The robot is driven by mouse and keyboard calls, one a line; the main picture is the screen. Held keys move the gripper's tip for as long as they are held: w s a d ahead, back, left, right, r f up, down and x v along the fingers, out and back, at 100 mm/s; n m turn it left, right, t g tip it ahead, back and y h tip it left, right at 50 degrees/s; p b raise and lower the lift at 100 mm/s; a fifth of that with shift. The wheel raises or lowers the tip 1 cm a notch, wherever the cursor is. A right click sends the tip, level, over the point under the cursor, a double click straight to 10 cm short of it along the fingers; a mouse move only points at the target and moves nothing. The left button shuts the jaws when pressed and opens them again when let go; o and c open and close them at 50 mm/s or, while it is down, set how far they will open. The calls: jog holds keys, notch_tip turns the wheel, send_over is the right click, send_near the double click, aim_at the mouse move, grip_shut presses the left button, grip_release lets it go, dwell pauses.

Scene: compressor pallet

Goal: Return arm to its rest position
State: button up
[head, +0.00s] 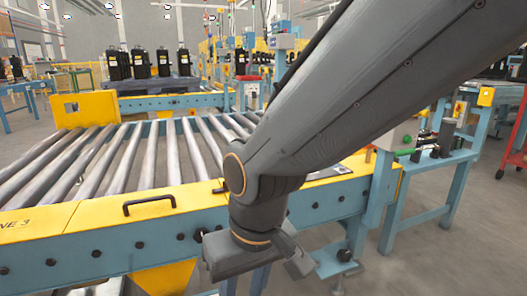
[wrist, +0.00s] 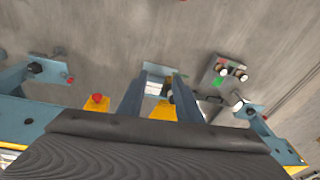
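My arm (head: 350,100) reaches down from the upper right of the head view and bends at a round joint above the front edge of the roller conveyor (head: 150,208). My gripper (head: 255,262) hangs at its end, in front of the conveyor's yellow and blue side rail; its fingertips are not clear there. In the wrist view, two dark fingers of my gripper (wrist: 158,88) stand apart above a dark housing. I see nothing held between them.
A side stand (head: 440,155) with black and green parts is on the right. Black compressors (head: 164,62) stand on a farther line. In the wrist view, a red button on a yellow box (wrist: 96,101) lies left of the fingers. Grey floor (head: 440,250) is open at lower right.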

jog(key=s+d+r+n+g, duration=0.1)
jog(key=s+d+r, duration=0.1)
jog(key=s, duration=0.4)
jog(key=d+r+m+p, duration=0.2)
jog(key=d+r+p, duration=0.5)
jog(key=p, duration=0.5)
jog(key=d+r+m+h+p, duration=0.1)
jog(key=d+r+p, duration=0.5)
jog(key=r+p, duration=0.6)
jog(key=d+r+m+p, duration=0.3)
jog(key=d+r+p, duration=0.4)
jog(key=p, duration=0.7)
notch_tip(320, 180, up, 3)
jog(key=shift+d+f+m+h, duration=0.1)
jog(key=shift+d+m+h, duration=0.25)
jog(key=shift+m+h, duration=0.05)
